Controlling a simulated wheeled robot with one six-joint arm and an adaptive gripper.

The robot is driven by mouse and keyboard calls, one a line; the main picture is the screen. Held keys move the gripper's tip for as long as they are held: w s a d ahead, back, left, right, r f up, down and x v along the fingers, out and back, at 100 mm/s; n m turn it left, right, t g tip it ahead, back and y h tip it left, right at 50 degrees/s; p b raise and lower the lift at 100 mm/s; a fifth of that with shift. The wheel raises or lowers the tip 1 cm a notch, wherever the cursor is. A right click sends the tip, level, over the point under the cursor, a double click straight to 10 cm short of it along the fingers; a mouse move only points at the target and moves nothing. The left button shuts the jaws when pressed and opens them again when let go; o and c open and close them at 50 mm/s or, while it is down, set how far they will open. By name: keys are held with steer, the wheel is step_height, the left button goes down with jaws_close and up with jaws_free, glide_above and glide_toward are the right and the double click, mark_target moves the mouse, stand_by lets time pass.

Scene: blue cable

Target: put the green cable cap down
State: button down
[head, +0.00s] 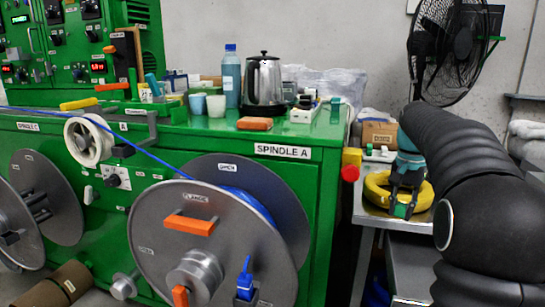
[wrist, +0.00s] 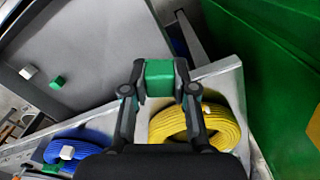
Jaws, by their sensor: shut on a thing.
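The green cable cap (wrist: 159,76) is a small green block between the fingertips of my gripper (wrist: 160,80) in the wrist view. My gripper is shut on it. In the head view my gripper (head: 403,204) points down in front of the yellow cable coil (head: 378,189) on the metal side table, and the green cap (head: 401,211) shows at its tips. In the wrist view the yellow coil (wrist: 228,126) lies below and right of the cap. I cannot tell how high the cap is above the table.
A blue coil (wrist: 88,134) with a white block on it lies left of the yellow coil. A white block (wrist: 28,72) and another green block (wrist: 57,82) sit on a grey surface. The green machine (head: 326,190) with a red knob (head: 350,173) stands beside the table.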

steer(key=a+f+n, duration=0.2)
steer(key=a+f, duration=0.2)
steer(key=f, duration=0.6)
steer(key=a+f+n, duration=0.2)
steer(key=a+f, duration=0.1)
steer(key=f, duration=0.7)
steer(key=a+f+n, duration=0.2)
steer(key=a+f, duration=0.2)
steer(key=f, duration=0.6)
steer(key=s+a+f+n, duration=0.1)
steer(key=s+a+f, duration=0.1)
steer(key=f, duration=0.2)
steer(key=s+a+f+n, duration=0.1)
steer(key=s+a+f, duration=0.1)
steer(key=f, duration=0.3)
steer(key=shift+s+a+f, duration=0.25)
steer(key=shift+s+f, duration=0.05)
steer(key=shift+s, duration=0.45)
